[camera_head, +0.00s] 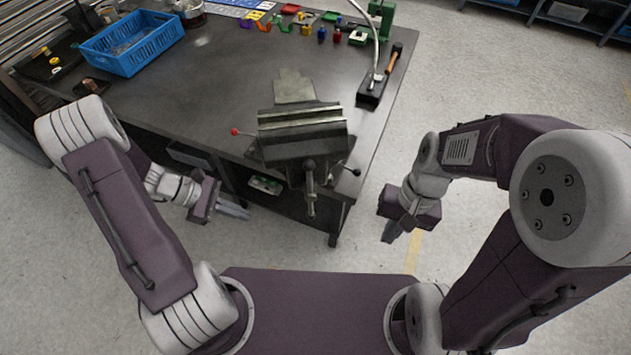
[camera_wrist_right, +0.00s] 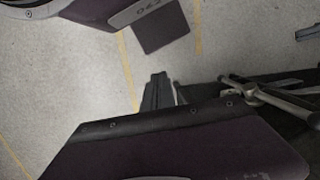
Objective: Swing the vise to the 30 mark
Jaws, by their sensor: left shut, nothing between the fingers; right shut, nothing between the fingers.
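The grey metal vise (camera_head: 301,137) is mounted at the front edge of the dark workbench. A lever with a red ball end (camera_head: 235,131) sticks out at its left, and one with a black knob (camera_head: 355,171) at its right. Its screw handle (camera_head: 310,190) hangs toward me. No scale marks on its base can be read. My left gripper (camera_head: 235,210) is shut and empty, left of the vise and in front of the bench. My right gripper (camera_head: 391,234) is shut and empty, right of the vise. In the right wrist view its fingers (camera_wrist_right: 157,92) are together, and a metal handle (camera_wrist_right: 268,95) shows at right.
The workbench (camera_head: 215,75) carries a blue crate (camera_head: 132,44) at back left. A black block (camera_head: 371,91) with a pale hose and a hammer (camera_head: 394,58) lie at its right edge. Small coloured parts line the back. The floor (camera_head: 470,240) right of the bench is clear.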

